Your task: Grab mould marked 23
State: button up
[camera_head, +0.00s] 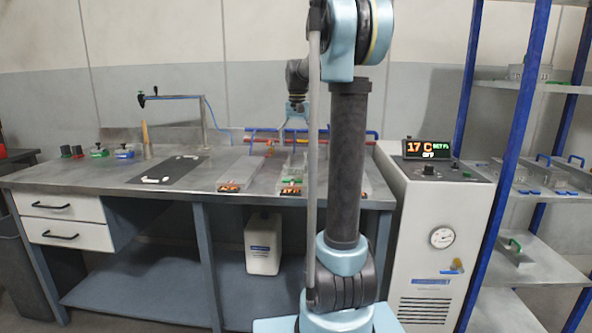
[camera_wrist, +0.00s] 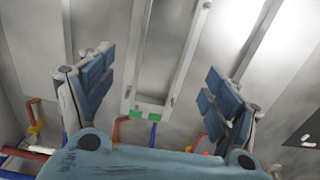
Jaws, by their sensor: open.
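No marking 23 can be read in either view. My gripper (camera_wrist: 157,92) is open and empty, its blue-padded fingers spread apart. Between and beyond them in the wrist view lies a long metal mould-like frame (camera_wrist: 132,65) with two green parts at its near end. I cannot tell if the fingers are level with it; they do not touch it. In the head view my gripper (camera_head: 297,112) hangs over the back of the bench, and a metal piece with green ends (camera_head: 291,178) lies below it, partly hidden by my arm.
The metal bench (camera_head: 120,174) carries a dark mat (camera_head: 165,174) and grey plates (camera_head: 240,170) with orange displays. Red and blue pipes (camera_head: 262,131) run along its back. A cabinet reading 17 C (camera_head: 418,215) stands right, beside a blue-post shelf (camera_head: 535,190) holding moulds with blue and green handles.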

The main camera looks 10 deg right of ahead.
aim_at(297, 166)
jog(key=shift+w+f, duration=0.15)
jog(key=shift+f, duration=1.6)
jog(key=shift+w+f, duration=0.1)
jog(key=shift+f, duration=1.65)
jog(key=c, duration=1.8)
jog(key=shift+o, duration=0.2)
jog(key=shift+r, duration=0.2)
